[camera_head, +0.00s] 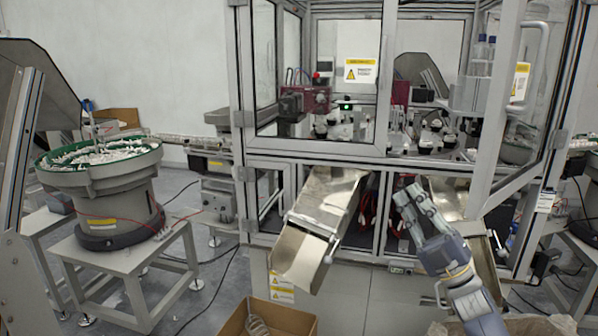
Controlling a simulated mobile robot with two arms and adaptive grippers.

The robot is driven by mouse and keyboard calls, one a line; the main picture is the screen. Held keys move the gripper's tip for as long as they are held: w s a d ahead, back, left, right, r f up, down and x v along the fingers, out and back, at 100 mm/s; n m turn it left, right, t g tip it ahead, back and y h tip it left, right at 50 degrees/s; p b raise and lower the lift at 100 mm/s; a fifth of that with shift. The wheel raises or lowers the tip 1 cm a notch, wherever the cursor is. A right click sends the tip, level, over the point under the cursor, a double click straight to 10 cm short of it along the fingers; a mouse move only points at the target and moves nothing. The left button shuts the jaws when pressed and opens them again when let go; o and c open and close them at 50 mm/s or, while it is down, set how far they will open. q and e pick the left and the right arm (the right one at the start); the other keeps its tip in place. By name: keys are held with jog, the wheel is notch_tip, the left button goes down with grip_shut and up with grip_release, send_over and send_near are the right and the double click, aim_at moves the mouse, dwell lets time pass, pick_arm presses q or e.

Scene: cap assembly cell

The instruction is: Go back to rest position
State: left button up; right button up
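My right gripper (409,195) is in front of the assembly cell, with its arm coming up from the lower right. It points up and to the left, between the two metal chutes. Its grey fingers lie close together at this angle, and I cannot tell whether they are open or shut. No object shows in it. My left gripper is not in view.
The framed cell (316,155) fills the centre and right. A metal chute (322,205) slopes out left of my gripper; another chute (450,195) is behind it. A cardboard box (300,322) stands below. A bowl feeder (110,190) is at left.

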jog(key=w+d+f+m+h, duration=1.15)
jog(key=f+m+h, duration=0.25)
jog(key=m+h, duration=0.55)
jog(key=s+a+f+g, duration=0.15)
jog(key=s+f, duration=0.25)
jog(key=f, duration=0.7)
jog(key=s+f+m+g, duration=0.1)
jog(key=s+f+g, duration=0.2)
jog(key=f, duration=0.9)
jog(key=s+f+g, duration=0.3)
jog(key=s+f, duration=0.1)
jog(key=f, duration=0.7)
jog(key=s+a+f+g, duration=0.2)
jog(key=s+f+g, duration=0.1)
jog(key=s+f, duration=1.05)
jog(key=s+a+f+g, duration=0.3)
jog(key=s+f, duration=1)
jog(key=s, duration=0.1)
jog(key=s+a+f+g, duration=0.1)
jog(key=s+f+g, duration=0.1)
jog(key=s, duration=0.8)
jog(key=s+a+f+g+y, duration=0.1)
jog(key=s+f, duration=0.3)
jog(key=s, duration=0.7)
jog(key=s+a+f+g, duration=0.2)
jog(key=s+f, duration=0.1)
jog(key=s, duration=0.7)
jog(key=shift+s+a+f+g, duration=0.2)
jog(key=shift+s+f+g, duration=0.05)
jog(key=shift+f+g, duration=0.1)
